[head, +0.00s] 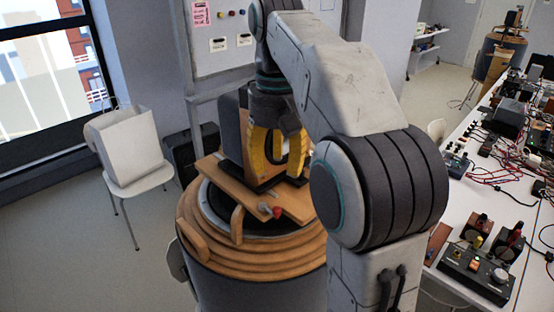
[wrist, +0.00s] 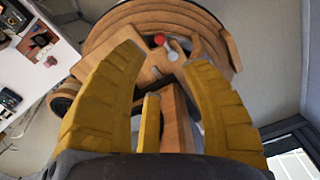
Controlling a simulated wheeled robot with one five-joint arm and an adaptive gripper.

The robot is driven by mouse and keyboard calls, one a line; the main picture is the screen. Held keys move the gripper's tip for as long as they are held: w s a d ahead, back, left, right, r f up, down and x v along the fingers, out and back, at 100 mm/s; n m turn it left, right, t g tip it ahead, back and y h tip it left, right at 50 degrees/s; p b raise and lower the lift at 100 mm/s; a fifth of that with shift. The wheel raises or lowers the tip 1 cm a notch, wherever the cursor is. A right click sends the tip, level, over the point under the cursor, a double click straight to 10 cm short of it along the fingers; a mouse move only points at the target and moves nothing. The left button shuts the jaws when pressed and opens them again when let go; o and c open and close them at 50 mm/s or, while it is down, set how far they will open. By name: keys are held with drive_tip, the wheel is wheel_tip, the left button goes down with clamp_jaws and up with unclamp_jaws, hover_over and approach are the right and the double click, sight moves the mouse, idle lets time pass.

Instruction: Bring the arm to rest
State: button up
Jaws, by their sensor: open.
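My arm reaches out from the right of the head view and bends down over a round wooden-topped drum. My gripper (head: 275,172) has yellow fingers and points down just above a wooden board (head: 298,206) lying across the drum (head: 212,246). In the wrist view the fingers of my gripper (wrist: 170,55) are spread apart, with nothing seen gripped between them. A dark upright box (head: 230,132) stands on the board beside the fingers. I cannot tell whether the fingers touch the board or box. A red knob (head: 277,211) sits at the board's near end.
A white chair (head: 138,178) with a pale bag (head: 126,146) stands at the left near the window. A long white table (head: 460,208) at the right is crowded with electronics and cables. A whiteboard (head: 222,60) stands behind the drum. Floor is open at lower left.

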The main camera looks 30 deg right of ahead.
drive_tip(key=shift+r, duration=0.1)
idle(0.7)
drive_tip(key=s+a+f+t, duration=0.2)
drive_tip(key=s+f, duration=0.5)
drive_tip(key=s+a+f+t, duration=0.2)
drive_tip(key=s+f, duration=0.6)
drive_tip(key=shift+a, duration=0.35)
drive_tip(key=shift+f, duration=0.1)
